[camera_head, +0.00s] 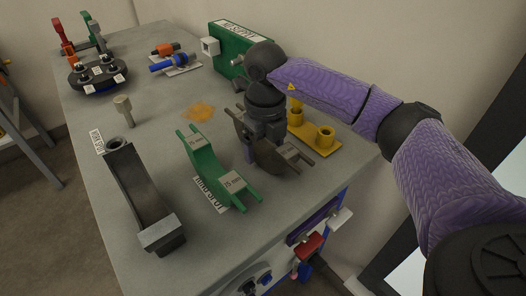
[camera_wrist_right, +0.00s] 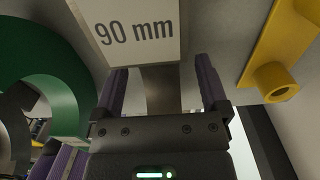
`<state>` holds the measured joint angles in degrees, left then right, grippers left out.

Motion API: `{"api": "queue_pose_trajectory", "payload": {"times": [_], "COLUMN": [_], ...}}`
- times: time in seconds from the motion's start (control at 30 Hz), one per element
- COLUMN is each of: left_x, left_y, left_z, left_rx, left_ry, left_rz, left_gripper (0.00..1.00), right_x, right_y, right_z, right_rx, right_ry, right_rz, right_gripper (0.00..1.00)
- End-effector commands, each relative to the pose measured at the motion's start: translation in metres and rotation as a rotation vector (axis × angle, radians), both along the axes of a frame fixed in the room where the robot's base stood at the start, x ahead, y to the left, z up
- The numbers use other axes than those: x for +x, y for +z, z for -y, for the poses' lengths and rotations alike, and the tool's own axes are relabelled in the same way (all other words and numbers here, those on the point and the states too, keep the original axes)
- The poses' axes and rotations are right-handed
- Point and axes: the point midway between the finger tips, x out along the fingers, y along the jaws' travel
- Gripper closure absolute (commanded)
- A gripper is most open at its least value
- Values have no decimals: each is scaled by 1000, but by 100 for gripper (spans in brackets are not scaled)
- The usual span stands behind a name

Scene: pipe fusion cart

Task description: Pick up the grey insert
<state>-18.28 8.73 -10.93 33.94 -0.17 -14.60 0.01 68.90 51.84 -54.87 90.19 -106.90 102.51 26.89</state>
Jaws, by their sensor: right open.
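The grey insert (camera_head: 270,160) is a dark curved piece with prongs, lying on the cart top to the right of the green insert (camera_head: 204,160). My right gripper (camera_head: 259,141) is directly over it and hides part of it. In the right wrist view the "90 mm" label (camera_wrist_right: 137,32) fills the top, and a grey bar (camera_wrist_right: 162,88) shows between the two purple fingers of my right gripper (camera_wrist_right: 162,78). The fingers are apart; I cannot tell whether they touch the bar. My left gripper is out of view.
A long dark holder (camera_head: 138,185) lies left of the green insert. A green box (camera_head: 226,45) stands behind. An orange patch (camera_head: 198,111) marks open cart top.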

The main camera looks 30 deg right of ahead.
Motion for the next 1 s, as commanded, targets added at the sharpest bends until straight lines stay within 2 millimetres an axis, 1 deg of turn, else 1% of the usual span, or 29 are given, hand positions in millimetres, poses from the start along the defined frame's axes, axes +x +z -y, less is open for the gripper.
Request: {"api": "queue_pose_trajectory", "payload": {"times": [0.03, 0.07, 0.27, 0.3, 0.37, 0.4, 0.47, 0.5, 0.57, 0.6, 0.67, 0.7, 0.87, 1.0], "left_x": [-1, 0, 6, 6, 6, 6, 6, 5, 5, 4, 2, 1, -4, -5], "left_y": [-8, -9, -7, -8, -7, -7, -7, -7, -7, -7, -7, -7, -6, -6], "left_z": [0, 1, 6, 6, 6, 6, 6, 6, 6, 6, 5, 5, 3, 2], "left_rx": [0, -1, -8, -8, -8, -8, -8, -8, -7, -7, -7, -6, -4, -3], "left_ry": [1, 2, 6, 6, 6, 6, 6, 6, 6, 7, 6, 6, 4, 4], "left_rz": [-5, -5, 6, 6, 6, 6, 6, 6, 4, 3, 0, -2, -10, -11], "left_gripper": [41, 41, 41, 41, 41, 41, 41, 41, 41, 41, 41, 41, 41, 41], "right_x": [0, 0, 0, 0, 0, 0, 0, 0, 0, 0, 0, 0, 0, 1], "right_y": [-14, -18, -16, -16, -16, -16, -16, -16, -16, -16, -16, -16, -15, -15], "right_z": [0, 0, 0, 0, 0, 0, 0, 0, 0, 0, 0, 0, -1, -1], "right_rx": [1, 0, 0, 0, 0, 0, 0, 0, 0, 0, 0, 0, 0, 1], "right_ry": [0, 0, 0, 0, 1, 1, 1, 1, 1, 1, 1, 1, 1, 1], "right_rz": [-4, -4, 1, 1, 1, 1, 1, 1, 1, 1, 1, 1, 1, 2], "right_gripper": [6, 6, 6, 14, 27, 36, 48, 57, 69, 78, 91, 99, 100, 100]}}
